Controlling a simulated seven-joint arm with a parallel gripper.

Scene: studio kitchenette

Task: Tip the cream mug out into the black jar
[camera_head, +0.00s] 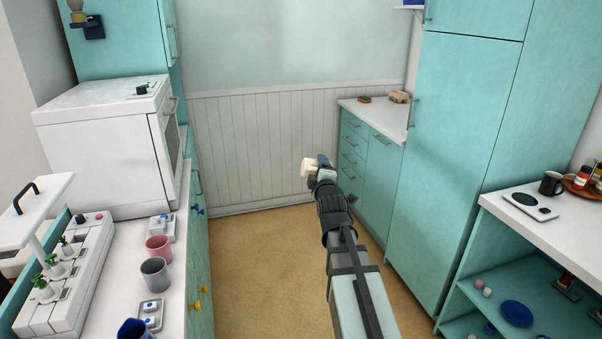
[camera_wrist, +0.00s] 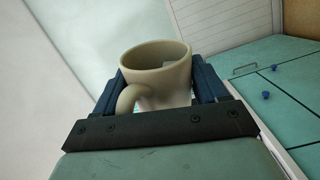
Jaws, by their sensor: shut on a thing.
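The cream mug (camera_head: 307,169) is held up in mid-air over the floor, near the middle of the head view. My gripper (camera_head: 322,165) is shut on it. In the wrist view the mug (camera_wrist: 157,78) stands between the two dark fingers, with its handle toward the camera and its rim uppermost, a little tilted. Its contents cannot be made out. A small black vessel (camera_head: 551,184) stands on the right counter, far from my gripper; it looks like a mug or jar, and I cannot tell which. No other black jar shows clearly.
The right counter (camera_head: 537,228) also holds a white scale-like device (camera_head: 530,203) and a tray with small jars (camera_head: 583,180). The left counter holds a pink cup (camera_head: 158,246), a grey cup (camera_head: 154,272) and a planter (camera_head: 62,281). A tall teal cupboard (camera_head: 450,150) stands right of my arm.

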